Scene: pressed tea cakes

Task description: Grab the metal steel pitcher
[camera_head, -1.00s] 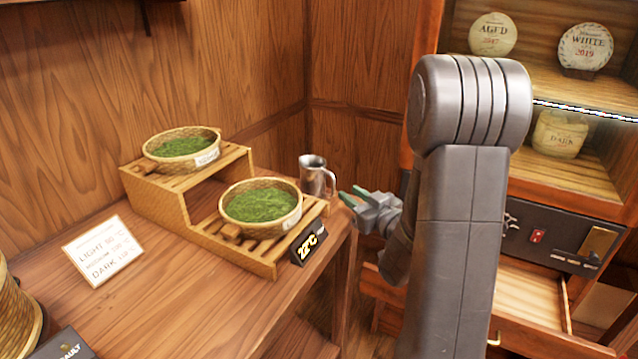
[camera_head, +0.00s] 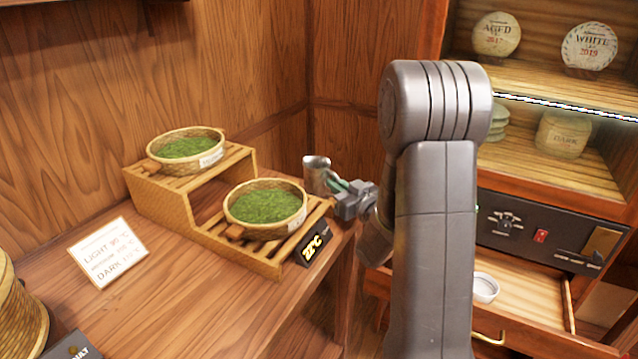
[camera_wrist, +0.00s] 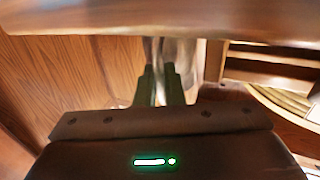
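The steel pitcher (camera_head: 316,176) stands upright at the far end of the table, just behind the right end of the wooden stand. My gripper (camera_head: 338,184) reaches in from the right at the pitcher's handle side. In the wrist view, the two dark green fingers (camera_wrist: 161,84) are a small gap apart, with a bright metal strip, apparently the handle, between them. The pitcher's body (camera_wrist: 180,52) shows blurred just beyond. The fingers look open around the handle, and I see no clear grip on it. The handle is mostly hidden by my gripper in the head view.
A stepped wooden stand (camera_head: 212,236) holds two baskets of green tea, one basket (camera_head: 265,205) close to the pitcher. Shelves and an open drawer (camera_head: 530,300) lie right of my arm.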

